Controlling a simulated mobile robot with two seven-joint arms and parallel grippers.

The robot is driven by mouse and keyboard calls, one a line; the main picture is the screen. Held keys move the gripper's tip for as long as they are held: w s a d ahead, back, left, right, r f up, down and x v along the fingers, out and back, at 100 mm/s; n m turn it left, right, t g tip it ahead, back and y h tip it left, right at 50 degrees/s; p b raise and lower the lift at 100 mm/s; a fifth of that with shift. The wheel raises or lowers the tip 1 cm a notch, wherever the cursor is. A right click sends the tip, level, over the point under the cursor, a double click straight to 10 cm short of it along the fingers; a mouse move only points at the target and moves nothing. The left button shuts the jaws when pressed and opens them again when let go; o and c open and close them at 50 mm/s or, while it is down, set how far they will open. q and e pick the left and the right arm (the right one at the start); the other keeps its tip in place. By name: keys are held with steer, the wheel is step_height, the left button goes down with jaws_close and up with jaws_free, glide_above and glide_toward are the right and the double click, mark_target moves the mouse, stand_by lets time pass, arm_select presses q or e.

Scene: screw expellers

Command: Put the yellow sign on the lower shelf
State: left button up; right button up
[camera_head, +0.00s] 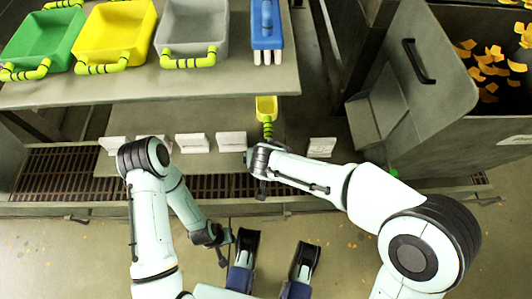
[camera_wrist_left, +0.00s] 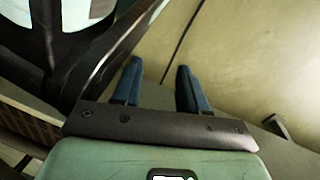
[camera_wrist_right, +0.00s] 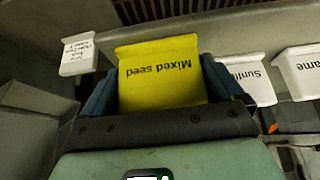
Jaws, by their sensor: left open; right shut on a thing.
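The yellow sign (camera_wrist_right: 160,75), reading "Mixed seed", is upside down in the right wrist view. My right gripper (camera_wrist_right: 156,85) is shut on it, a finger at each side. The sign is near the row of white signs at the front of the lower shelf (camera_head: 215,162). I cannot tell whether its lower edge touches the shelf. In the head view my right forearm and wrist hide the sign and the fingers. My left gripper (camera_head: 272,262) is open and empty over the floor in front of the shelf; its fingers also show in the left wrist view (camera_wrist_left: 156,85).
Several white signs (camera_head: 192,142) stand along the lower shelf, one (camera_head: 321,147) further right. A yellow scoop-like item (camera_head: 266,107) with a striped handle is behind my right wrist. Green (camera_head: 60,28), yellow (camera_head: 115,28) and grey (camera_head: 194,26) bins fill the upper shelf. A machine (camera_head: 425,65) stands right.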

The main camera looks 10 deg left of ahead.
steer(key=o, duration=0.7)
steer(key=shift+c, duration=0.2)
arm_select(q)
steer(key=shift+s, duration=0.1)
arm_select(e)
steer(key=shift+r, duration=0.1)
arm_select(q)
steer(key=w+r+t+p, duration=0.2)
steer(key=w+r+p, duration=0.1)
steer(key=w+r, duration=0.2)
steer(key=shift+w+d+r, duration=0.3)
steer(key=shift+w+d, duration=0.15)
steer(key=shift+w, duration=0.35)
arm_select(e)
steer(key=v, duration=1.2)
